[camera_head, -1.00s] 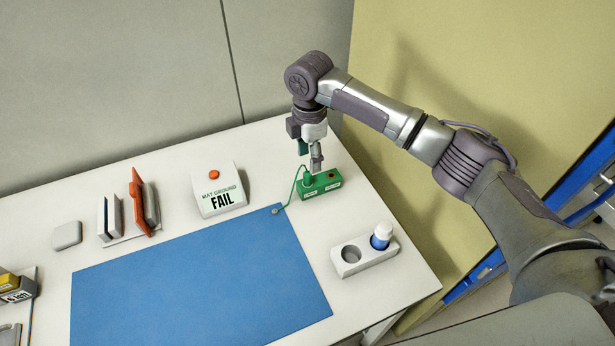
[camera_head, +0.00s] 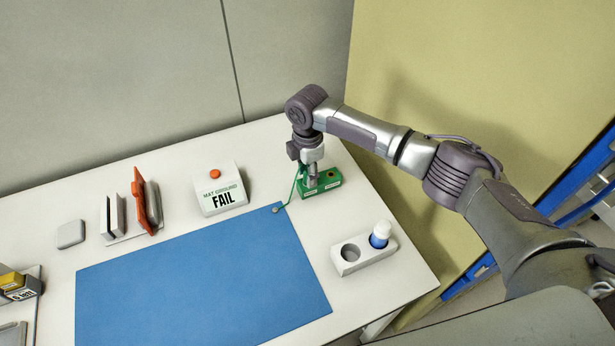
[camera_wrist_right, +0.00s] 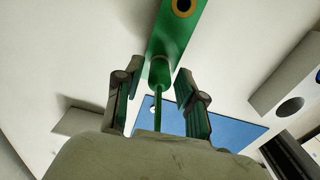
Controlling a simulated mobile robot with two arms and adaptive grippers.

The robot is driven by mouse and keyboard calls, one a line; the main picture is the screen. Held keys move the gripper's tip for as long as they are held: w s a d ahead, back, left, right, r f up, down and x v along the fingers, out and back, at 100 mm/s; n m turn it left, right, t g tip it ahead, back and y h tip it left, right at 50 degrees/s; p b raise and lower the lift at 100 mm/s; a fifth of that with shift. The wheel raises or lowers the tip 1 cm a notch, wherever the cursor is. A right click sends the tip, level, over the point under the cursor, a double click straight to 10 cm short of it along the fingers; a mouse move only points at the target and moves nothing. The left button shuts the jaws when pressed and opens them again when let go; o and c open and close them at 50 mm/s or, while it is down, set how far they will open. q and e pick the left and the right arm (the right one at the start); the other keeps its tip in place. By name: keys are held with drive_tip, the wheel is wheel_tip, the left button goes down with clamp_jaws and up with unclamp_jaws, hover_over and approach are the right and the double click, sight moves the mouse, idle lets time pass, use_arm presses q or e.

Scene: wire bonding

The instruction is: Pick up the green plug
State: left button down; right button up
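The green plug (camera_wrist_right: 160,74) stands at the end of the green box (camera_wrist_right: 178,38) in the right wrist view, with a green cord (camera_wrist_right: 158,105) running from it. The green box (camera_head: 330,180) lies near the back right of the table in the head view. My right gripper (camera_wrist_right: 159,71) is open, with one green-padded finger on each side of the plug and gaps visible. In the head view my right gripper (camera_head: 312,180) is down at the box and hides the plug. My left gripper is not in view.
The blue mat (camera_head: 200,280) lies in front of the box. A white FAIL box (camera_head: 220,188) with a red button stands to the left. A white holder (camera_head: 349,266) with a blue-and-white bottle (camera_head: 380,234) stands at the right front. A grey wall is behind.

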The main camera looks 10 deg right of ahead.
clamp_jaws()
